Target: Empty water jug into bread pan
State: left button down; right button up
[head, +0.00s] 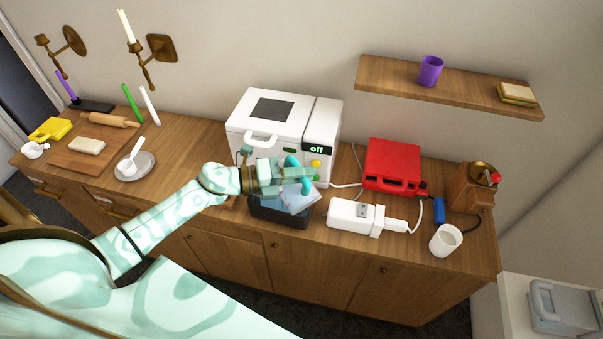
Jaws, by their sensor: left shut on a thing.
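My left gripper (285,178) is shut on the water jug (297,198), which has a pale translucent body and a teal handle. The jug is tilted and is over the dark bread pan (279,216). The pan stands on the wooden counter in front of the white bread machine. My gripper and the jug hide much of the pan's opening, so I cannot tell how much water is in either. My right gripper is not in view.
The white bread machine (270,109) reads "off". A saucer (141,168) and cutting board (66,157) are at left. Bare counter lies between saucer and machine.

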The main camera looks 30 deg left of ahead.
pick_arm(q)
jog(key=shift+w+a, duration=0.1)
jog(key=shift+a, duration=0.05)
jog(key=shift+w+a+n+b, duration=0.1)
jog(key=shift+a+n+b, duration=0.1)
jog(key=shift+n+b, duration=0.2)
jog(key=shift+a+f, duration=0.1)
dwell(1.8)
jog(key=shift+w+a+f+h+b, duration=0.1)
jog(key=shift+w+a+h+b, duration=0.05)
jog(key=shift+h+b, duration=0.2)
jog(key=shift+n, duration=0.3)
jog(key=shift+w+a+b, duration=0.1)
jog(key=shift+a+b, duration=0.1)
jog(key=shift+b, duration=0.1)
dwell(1.0)
jog(key=shift+w+a+n, duration=0.1)
jog(key=shift+a+n, duration=0.15)
jog(key=shift+n, duration=0.05)
jog(key=shift+w+a+f+t+b, duration=0.1)
jog(key=shift+t+b, duration=0.2)
jog(key=shift+b, duration=0.1)
dwell(1.5)
